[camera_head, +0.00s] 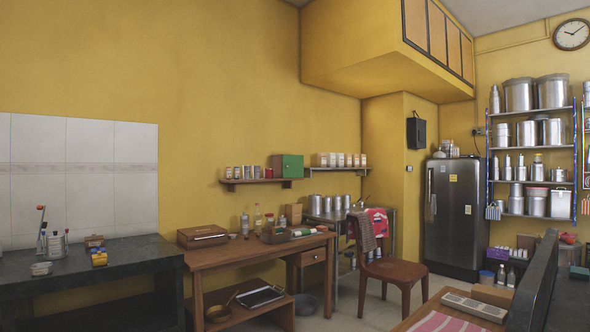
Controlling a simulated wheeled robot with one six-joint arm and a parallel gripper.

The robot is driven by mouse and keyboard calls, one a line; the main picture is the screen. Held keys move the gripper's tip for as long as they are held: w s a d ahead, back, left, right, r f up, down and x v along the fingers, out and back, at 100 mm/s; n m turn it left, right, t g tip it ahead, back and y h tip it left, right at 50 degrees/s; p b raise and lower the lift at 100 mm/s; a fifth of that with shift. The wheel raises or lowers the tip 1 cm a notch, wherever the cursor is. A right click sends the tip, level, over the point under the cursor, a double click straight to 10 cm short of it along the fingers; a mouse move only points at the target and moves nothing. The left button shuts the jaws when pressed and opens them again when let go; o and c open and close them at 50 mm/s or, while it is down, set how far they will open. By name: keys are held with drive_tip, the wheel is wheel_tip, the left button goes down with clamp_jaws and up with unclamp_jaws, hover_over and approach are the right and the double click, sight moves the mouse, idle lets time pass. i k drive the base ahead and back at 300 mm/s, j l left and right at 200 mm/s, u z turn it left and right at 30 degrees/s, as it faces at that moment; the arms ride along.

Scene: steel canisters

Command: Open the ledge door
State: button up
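A small green cabinet (287,168) stands on the right end of a wooden wall ledge (262,181), above the wooden table. Its front looks closed, with a small dark spot like a knob on it. High at the upper right, a yellow overhead loft has a row of orange-brown panel doors (438,38), which look shut. No label shows which of these is the ledge door. My gripper is not in view.
A wooden table (215,253) with a brown box and bottles stands below the ledge. A red-brown chair (393,271) is right of it. A dark counter (110,256) is at left. Bare floor shows around the chair.

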sight(293, 165)
drive_tip(key=j, duration=0.6)
drive_tip(key=i+j, duration=0.1)
drive_tip(key=j, duration=0.55)
drive_tip(key=i+j, duration=1.3)
drive_tip(key=j, duration=0.2)
drive_tip(key=i+l, duration=0.15)
drive_tip(key=i, duration=0.35)
drive_tip(key=i+l, duration=0.2)
drive_tip(key=i, duration=0.3)
drive_tip(key=i+l, duration=0.15)
drive_tip(key=i, duration=0.35)
drive_tip(key=i+l, duration=0.15)
drive_tip(key=i, duration=0.35)
